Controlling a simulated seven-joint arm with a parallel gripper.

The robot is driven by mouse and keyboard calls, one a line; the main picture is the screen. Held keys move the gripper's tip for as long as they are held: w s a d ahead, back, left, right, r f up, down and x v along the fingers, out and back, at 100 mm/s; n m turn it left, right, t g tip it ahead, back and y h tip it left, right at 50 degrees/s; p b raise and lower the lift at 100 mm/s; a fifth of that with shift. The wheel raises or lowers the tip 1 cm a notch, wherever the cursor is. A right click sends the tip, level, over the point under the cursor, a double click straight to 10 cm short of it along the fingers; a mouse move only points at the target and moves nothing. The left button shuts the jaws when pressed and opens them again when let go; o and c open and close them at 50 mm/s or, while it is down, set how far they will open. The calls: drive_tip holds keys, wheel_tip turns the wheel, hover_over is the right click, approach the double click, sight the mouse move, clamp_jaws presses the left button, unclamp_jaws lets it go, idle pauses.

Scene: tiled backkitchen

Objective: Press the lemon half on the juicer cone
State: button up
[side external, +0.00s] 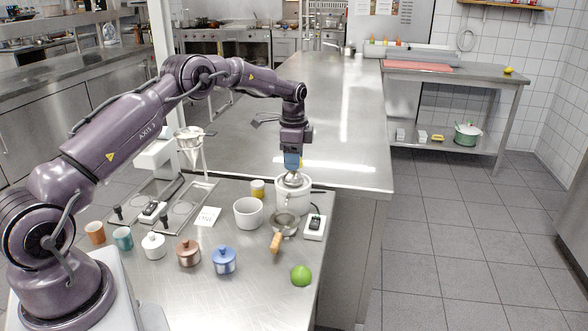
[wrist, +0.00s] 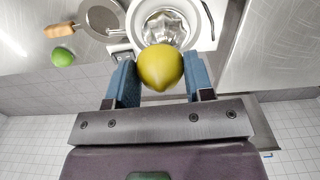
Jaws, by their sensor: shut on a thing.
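The juicer (side external: 292,200) is a white round body at the table's right edge; its ribbed metal cone (wrist: 162,27) shows in the wrist view. My gripper (side external: 291,162) points down just above it. In the wrist view, the blue fingers of my gripper (wrist: 160,75) are shut on the yellow lemon half (wrist: 160,66), with one finger on each side. The lemon half overlaps the near edge of the juicer bowl in that view. Its cut face is hidden, and I cannot tell whether it touches the cone. In the side view the fingers hide the lemon half.
Close left of the juicer stand a white bowl (side external: 248,213) and a yellow cup (side external: 257,189). A green lime (side external: 301,275) and several lidded pots, including a blue one (side external: 224,261), are nearer.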

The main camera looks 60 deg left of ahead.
sight(293, 178)
drive_tip(key=shift+w+a, duration=0.1)
drive_tip(key=shift+a, duration=0.3)
drive_tip(key=shift+f, duration=2.05)
drive_tip(key=shift+f, duration=0.45)
drive_tip(key=shift+r, duration=0.1)
idle(0.3)
drive_tip(key=shift+r, duration=2.95)
